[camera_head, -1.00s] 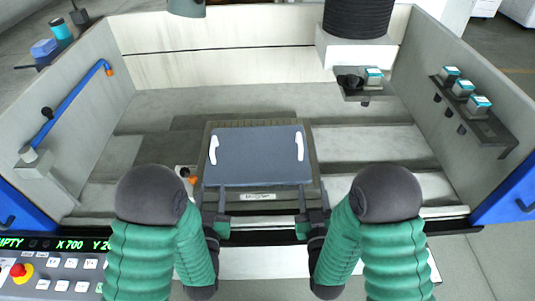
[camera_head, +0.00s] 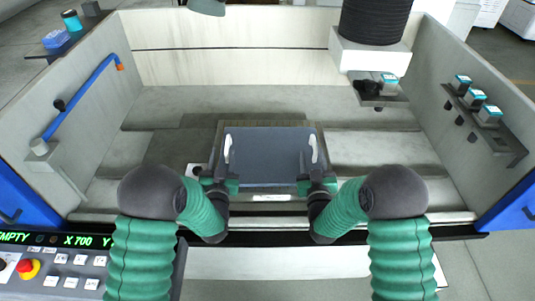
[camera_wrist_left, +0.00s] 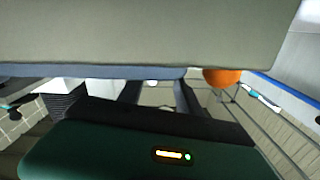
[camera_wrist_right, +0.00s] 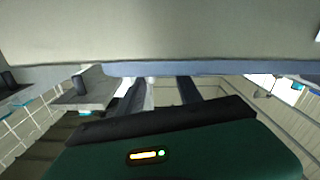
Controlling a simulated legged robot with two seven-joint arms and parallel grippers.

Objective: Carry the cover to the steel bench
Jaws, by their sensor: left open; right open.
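The cover (camera_head: 268,165) is a flat dark blue-grey panel with a white handle at its left (camera_head: 228,150) and right (camera_head: 314,152). It lies on a dark frame in the machine's tub. My left gripper (camera_head: 219,179) is open at the cover's near left corner, just short of the left handle. My right gripper (camera_head: 316,179) is open at the near right corner, just short of the right handle. The wrist views show the cover's edge as a blue strip (camera_wrist_left: 90,72) close to the spread fingers; neither gripper holds anything. I cannot make out a steel bench.
The pale tub walls (camera_head: 235,65) enclose the cover on several sides. A black bellows column (camera_head: 374,20) stands at the back right. A bracket with blue-topped parts (camera_head: 477,98) is on the right wall, and a blue pipe (camera_head: 85,90) on the left. A control panel (camera_head: 65,268) is front left.

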